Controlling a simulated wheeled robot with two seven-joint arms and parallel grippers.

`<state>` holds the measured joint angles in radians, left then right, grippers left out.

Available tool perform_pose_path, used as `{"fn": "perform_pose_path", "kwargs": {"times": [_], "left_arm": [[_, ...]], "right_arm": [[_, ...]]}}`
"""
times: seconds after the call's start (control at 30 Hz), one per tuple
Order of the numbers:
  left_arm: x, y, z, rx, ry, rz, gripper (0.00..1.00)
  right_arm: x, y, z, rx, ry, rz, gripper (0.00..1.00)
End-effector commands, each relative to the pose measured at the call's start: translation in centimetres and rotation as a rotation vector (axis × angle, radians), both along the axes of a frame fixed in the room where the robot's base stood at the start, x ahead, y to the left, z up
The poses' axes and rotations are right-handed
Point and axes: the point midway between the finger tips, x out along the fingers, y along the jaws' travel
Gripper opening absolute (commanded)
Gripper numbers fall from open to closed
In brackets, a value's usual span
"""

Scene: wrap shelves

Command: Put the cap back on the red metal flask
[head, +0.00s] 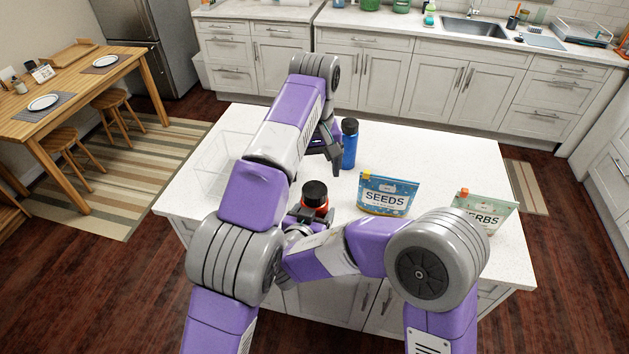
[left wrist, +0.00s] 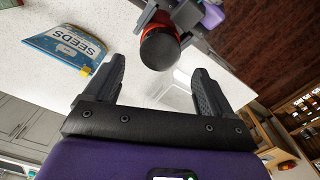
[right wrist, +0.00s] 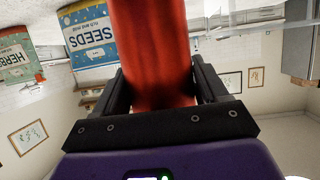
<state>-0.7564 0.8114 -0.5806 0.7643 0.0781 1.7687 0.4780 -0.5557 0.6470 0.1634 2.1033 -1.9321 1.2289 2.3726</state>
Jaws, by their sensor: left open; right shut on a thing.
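The red metal flask (head: 322,207) is upright in the head view, with a black cap (head: 315,190) on its top; I cannot tell how tightly it sits. My right gripper (head: 308,219) is shut on the flask, whose red body (right wrist: 155,45) fills the space between the fingers in the right wrist view. My left gripper (head: 327,150) is open and empty, farther back over the counter. In the left wrist view the black cap (left wrist: 160,48) shows just beyond the open fingers (left wrist: 160,72), with a bit of red flask (left wrist: 182,35) behind it.
A blue bottle with a black top (head: 349,146) stands close beside my left gripper. A SEEDS pouch (head: 388,195) and a HERBS pouch (head: 485,210) stand to the right. A clear container (head: 215,165) is at left. The white counter (head: 440,150) is clear at the back right.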

Motion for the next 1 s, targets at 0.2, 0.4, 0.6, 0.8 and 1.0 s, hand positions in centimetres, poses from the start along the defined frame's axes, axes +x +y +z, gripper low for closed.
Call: {"fn": "perform_pose_path", "kwargs": {"times": [0.2, 0.4, 0.6, 0.8, 1.0], "left_arm": [[-0.1, 0.0, -2.6, 0.001, 0.003, -0.002, 0.84], [-0.1, 0.0, -5.1, 0.001, 0.001, -0.002, 0.84], [-0.1, 0.0, -6.4, 0.000, -0.001, -0.002, 0.84], [-0.1, 0.0, -6.6, -0.001, -0.001, -0.001, 0.84], [-0.1, 0.0, -6.6, -0.001, -0.001, -0.001, 0.73]], "right_arm": [[0.0, 0.0, 0.1, 0.000, -0.002, 0.000, 0.00], [0.0, 0.0, 0.1, 0.000, -0.002, 0.000, 0.00], [0.0, 0.0, 0.1, 0.000, -0.002, 0.000, 0.00], [0.0, 0.0, 0.1, 0.000, -0.002, 0.000, 0.00], [0.0, 0.0, 0.1, 0.000, -0.002, 0.000, 0.00]]}}
